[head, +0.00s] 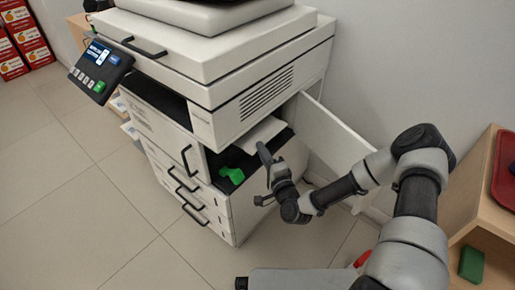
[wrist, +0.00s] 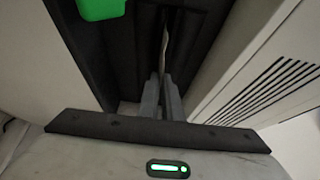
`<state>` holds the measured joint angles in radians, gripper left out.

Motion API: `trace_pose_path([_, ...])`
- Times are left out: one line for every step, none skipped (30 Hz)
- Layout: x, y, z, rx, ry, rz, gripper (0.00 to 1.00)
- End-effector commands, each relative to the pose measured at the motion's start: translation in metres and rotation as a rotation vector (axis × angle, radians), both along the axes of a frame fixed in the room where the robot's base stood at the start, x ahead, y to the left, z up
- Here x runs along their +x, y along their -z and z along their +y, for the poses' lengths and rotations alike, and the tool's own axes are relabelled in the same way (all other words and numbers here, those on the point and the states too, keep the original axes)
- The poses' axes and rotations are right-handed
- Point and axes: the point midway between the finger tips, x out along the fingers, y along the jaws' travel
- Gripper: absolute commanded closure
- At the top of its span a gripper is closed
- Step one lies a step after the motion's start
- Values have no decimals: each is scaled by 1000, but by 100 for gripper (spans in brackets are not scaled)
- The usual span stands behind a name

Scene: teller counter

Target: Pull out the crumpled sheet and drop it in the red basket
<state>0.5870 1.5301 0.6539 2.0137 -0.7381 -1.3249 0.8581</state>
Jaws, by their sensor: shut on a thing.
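The copier (head: 220,185) stands with its side door (head: 330,135) swung open. A white sheet (head: 258,136) shows in the opening. In the wrist view its thin, pale, uneven edge (wrist: 165,42) runs up from between the fingertips. My gripper (head: 266,178) is at the opening, its fingers shut on the sheet; they also show in the wrist view (wrist: 163,98). How crumpled the sheet is cannot be told. A small red piece (head: 363,258) shows beside my arm; I cannot tell if it is the basket, which is otherwise not clearly in view.
A green object (head: 231,175) lies inside the opening, left of my gripper, and shows in the wrist view (wrist: 100,8). A wooden shelf (head: 470,195) at the right holds a red tray (head: 505,172) and a green block (head: 471,264).

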Motion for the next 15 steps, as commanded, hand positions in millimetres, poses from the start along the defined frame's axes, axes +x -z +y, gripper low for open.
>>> trace_pose_path([-2, 0, -4, 0, 1, 0, 100])
trace_pose_path([-4, 0, -5, 0, 1, 0, 100])
trace_pose_path([-5, 0, -7, 0, 1, 1, 100])
trace_pose_path([-7, 0, -9, 0, 0, 1, 100])
trace_pose_path([-8, 0, -11, 0, 0, 1, 100])
trace_pose_path([-10, 0, -13, -1, 0, 1, 100])
trace_pose_path([-11, 0, -15, -1, 1, 1, 100])
trace_pose_path([-12, 0, -16, -1, 1, 1, 100])
trace_pose_path([-14, 0, -18, -1, 1, 1, 100])
trace_pose_path([-15, 0, -20, 0, 0, 1, 100])
trace_pose_path([-17, 0, -22, 0, 0, 1, 100])
trace_pose_path([-18, 0, -24, 0, 0, 1, 100])
trace_pose_path([-20, 0, -25, 0, 0, 1, 100])
trace_pose_path([-21, 0, -27, 0, 1, 1, 100])
trace_pose_path([-23, 0, -30, 0, 1, 1, 100])
